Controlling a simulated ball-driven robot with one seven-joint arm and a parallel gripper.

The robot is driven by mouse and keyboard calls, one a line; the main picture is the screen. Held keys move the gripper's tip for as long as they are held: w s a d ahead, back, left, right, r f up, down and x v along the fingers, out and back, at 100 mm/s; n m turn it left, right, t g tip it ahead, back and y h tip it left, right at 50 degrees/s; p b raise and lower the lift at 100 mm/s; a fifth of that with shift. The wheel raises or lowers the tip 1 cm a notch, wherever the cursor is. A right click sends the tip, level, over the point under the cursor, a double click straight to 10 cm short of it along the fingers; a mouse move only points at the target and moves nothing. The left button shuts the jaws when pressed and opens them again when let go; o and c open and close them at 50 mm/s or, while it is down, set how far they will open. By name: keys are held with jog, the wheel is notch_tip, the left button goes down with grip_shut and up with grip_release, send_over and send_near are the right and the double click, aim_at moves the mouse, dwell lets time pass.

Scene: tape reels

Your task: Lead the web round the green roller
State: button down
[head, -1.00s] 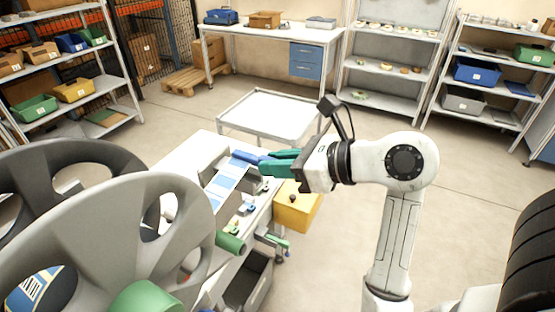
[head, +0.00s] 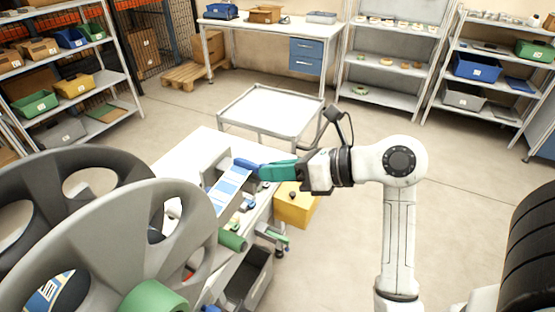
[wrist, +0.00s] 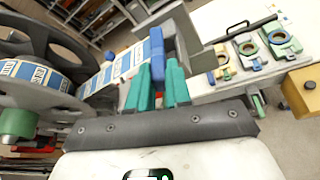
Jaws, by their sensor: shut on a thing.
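The web (head: 228,188), a white strip with blue labels, runs up from the machine to a blue end piece (head: 247,164). My gripper (head: 262,171) is shut on this blue end piece, which stands between its green fingers in the wrist view (wrist: 157,55). The web (wrist: 103,77) stretches from the reel at the left to the blue piece there.
Large grey reels (head: 130,240) fill the left of the head view. A yellow box (head: 296,207) stands beside the white bench, just below my gripper. A white trolley (head: 275,110) is behind.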

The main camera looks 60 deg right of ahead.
jog(key=shift+a+m, duration=0.6)
jog(key=shift+a, duration=2.4)
jog(key=d+f+b, duration=0.4)
jog(key=f+b, duration=0.5)
jog(key=f, duration=0.6)
jog(key=a+f+b, duration=0.2)
jog(key=a+f, duration=0.5)
jog(key=f, duration=0.2)
jog(key=shift+s+a+y+b, duration=0.2)
jog(key=shift+y+b, duration=0.1)
jog(key=shift+b, duration=0.1)
